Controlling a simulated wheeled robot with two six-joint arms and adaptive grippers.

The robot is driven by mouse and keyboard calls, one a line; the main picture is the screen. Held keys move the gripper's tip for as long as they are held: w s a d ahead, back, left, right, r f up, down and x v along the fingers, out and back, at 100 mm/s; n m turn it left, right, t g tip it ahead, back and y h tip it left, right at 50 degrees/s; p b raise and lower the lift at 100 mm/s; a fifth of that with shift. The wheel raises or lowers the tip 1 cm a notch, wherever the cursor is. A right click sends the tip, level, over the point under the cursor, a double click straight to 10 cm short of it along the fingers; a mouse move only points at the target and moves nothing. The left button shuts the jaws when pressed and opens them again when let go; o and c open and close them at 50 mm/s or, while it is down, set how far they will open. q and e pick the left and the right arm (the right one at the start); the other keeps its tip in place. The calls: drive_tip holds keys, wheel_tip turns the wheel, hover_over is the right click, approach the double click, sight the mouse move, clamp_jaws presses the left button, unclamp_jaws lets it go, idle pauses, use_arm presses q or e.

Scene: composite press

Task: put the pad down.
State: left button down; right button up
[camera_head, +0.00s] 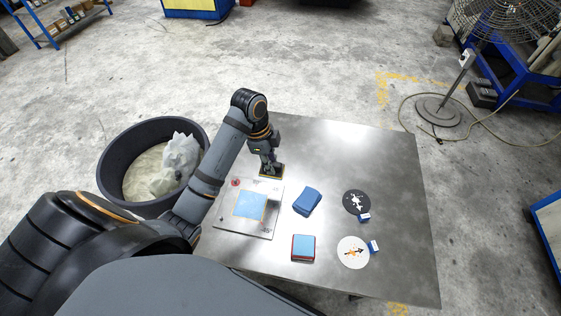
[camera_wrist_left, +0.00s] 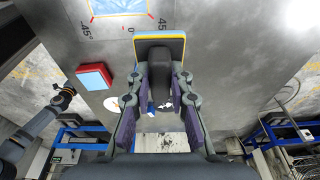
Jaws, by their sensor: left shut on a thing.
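My left gripper (camera_head: 266,160) is shut on the pad (camera_head: 271,171). In the head view the pad shows as a dark piece with a yellow edge, at the far right corner of the pale plate (camera_head: 228,215). In the left wrist view my left gripper (camera_wrist_left: 160,90) grips the pad's dark handle, and the pad (camera_wrist_left: 160,40) shows blue and yellow edges beyond the fingers. I cannot tell whether the pad touches the surface below. The plate carries a light blue square sheet (camera_head: 250,205), which is uncovered. My right gripper is not seen.
On the metal table (camera_head: 400,165) lie a blue block (camera_head: 307,201), a red-and-blue block (camera_head: 303,248), a black disc (camera_head: 351,205) and a white disc (camera_head: 346,258), each disc with a small blue tag. A dark bin (camera_head: 122,150) stands left. The table's far part is clear.

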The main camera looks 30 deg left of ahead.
use_arm(q)
drive_tip(key=w+a+f+b, duration=0.1)
drive_tip(key=w+f, duration=0.2)
drive_tip(key=w, duration=0.1)
drive_tip(key=w+a+f, duration=0.2)
drive_tip(key=w+f, duration=0.1)
drive_tip(key=w+a+f+b, duration=0.1)
drive_tip(key=w+f, duration=0.2)
drive_tip(key=w, duration=0.1)
drive_tip(key=shift+w+a+b, duration=0.15)
drive_tip(key=shift+w+b, duration=0.15)
drive_tip(key=shift+w+a+f, duration=0.1)
drive_tip(key=shift+w+f, duration=0.2)
drive_tip(key=shift+f, duration=1.55)
drive_tip(key=shift+s, duration=0.1)
drive_tip(key=c, duration=1.2)
unclamp_jaws()
drive_tip(key=shift+f, duration=0.15)
